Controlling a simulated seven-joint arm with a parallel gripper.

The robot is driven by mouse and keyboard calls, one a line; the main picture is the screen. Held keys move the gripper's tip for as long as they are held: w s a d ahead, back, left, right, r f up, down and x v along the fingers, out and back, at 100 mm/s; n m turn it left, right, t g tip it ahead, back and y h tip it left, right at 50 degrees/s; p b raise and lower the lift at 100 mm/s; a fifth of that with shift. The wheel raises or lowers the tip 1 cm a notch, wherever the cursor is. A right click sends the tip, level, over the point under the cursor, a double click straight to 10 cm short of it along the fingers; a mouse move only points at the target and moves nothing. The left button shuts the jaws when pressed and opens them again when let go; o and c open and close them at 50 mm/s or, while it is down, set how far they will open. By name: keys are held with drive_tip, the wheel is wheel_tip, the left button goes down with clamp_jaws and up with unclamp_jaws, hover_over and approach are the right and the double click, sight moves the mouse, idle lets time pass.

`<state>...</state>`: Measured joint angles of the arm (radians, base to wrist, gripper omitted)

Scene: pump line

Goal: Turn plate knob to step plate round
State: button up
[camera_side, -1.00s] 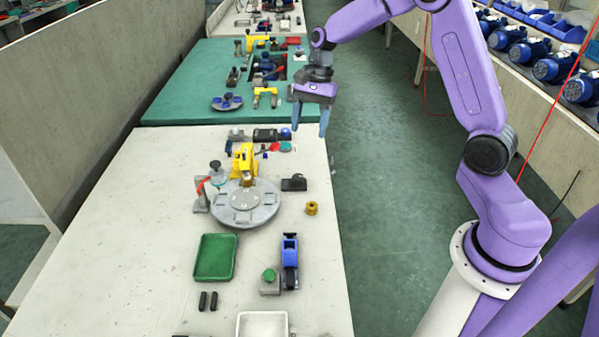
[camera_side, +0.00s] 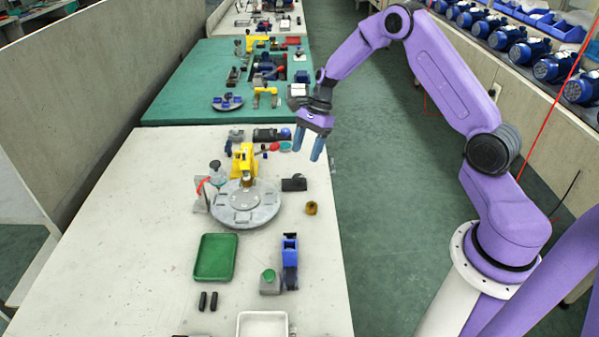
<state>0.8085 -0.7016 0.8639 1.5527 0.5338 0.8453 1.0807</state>
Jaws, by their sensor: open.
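The round grey plate (camera_side: 236,205) with slots around its rim lies flat on the pale bench. A small brass-coloured knob (camera_side: 311,208) stands on the bench to the right of the plate, apart from it. It looks like the plate knob, but I cannot tell for sure. My gripper (camera_side: 306,154) is open and empty, with its blue fingers pointing down. In the picture it is above the knob and near the bench's right edge. Its height over the bench is hard to judge.
A yellow press (camera_side: 243,160) stands at the plate's back edge, with a red-handled grey fixture (camera_side: 202,194) at left. A black block (camera_side: 294,183) lies between gripper and knob. A green tray (camera_side: 215,257) and a blue device (camera_side: 290,262) are nearer.

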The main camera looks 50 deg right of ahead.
sight(298, 176)
drive_tip(key=x, duration=0.7)
drive_tip(key=shift+a+f, duration=0.25)
drive_tip(key=shift+f, duration=0.1)
drive_tip(key=c, duration=1)
